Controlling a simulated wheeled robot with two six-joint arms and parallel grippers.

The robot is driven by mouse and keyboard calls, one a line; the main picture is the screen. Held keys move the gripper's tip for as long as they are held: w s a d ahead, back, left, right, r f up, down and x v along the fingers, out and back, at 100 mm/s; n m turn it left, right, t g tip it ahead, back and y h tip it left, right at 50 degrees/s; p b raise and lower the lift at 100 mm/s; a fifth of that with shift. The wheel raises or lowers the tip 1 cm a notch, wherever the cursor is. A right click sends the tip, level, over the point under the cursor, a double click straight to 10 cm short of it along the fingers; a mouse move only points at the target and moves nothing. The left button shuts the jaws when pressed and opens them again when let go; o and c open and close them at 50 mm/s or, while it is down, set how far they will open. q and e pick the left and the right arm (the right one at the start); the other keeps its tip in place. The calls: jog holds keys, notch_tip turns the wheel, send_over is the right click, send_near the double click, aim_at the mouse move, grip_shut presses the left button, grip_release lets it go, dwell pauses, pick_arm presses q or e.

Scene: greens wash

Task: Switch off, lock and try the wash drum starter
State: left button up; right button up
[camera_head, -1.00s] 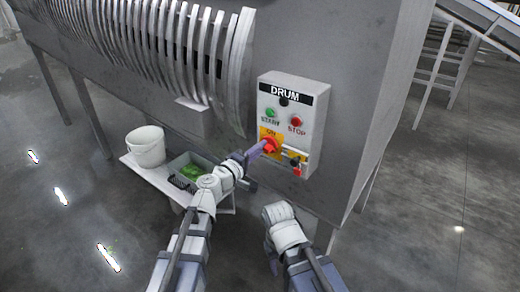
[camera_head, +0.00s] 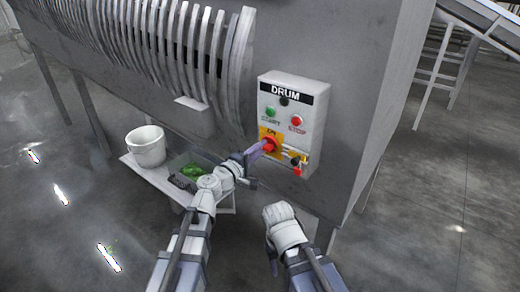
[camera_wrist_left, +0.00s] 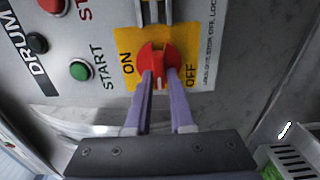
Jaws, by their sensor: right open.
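The DRUM starter box (camera_head: 316,108) is on the grey machine wall, with a green START button (camera_head: 271,112) and red STOP button (camera_head: 296,121). Below them is a red rotary handle (camera_head: 268,144) on a yellow ON/OFF plate; it also shows in the left wrist view (camera_wrist_left: 158,58). My left gripper (camera_wrist_left: 160,84) has its purple fingers closed on either side of this handle; it reaches up from the left in the head view (camera_head: 258,149). A small black and red item, perhaps a padlock (camera_head: 296,162), sits right of the handle.
A white bucket (camera_head: 146,148) and a crate with greens (camera_head: 183,160) stand on a low shelf (camera_head: 150,176) under the drum. The crate shows at the lower right in the left wrist view. The floor to the right is clear.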

pick_arm(q)
jog(key=o, duration=0.3)
jog(key=shift+o, duration=0.2)
jog(key=v, duration=0.8)
jog(key=shift+w+d, duration=0.1)
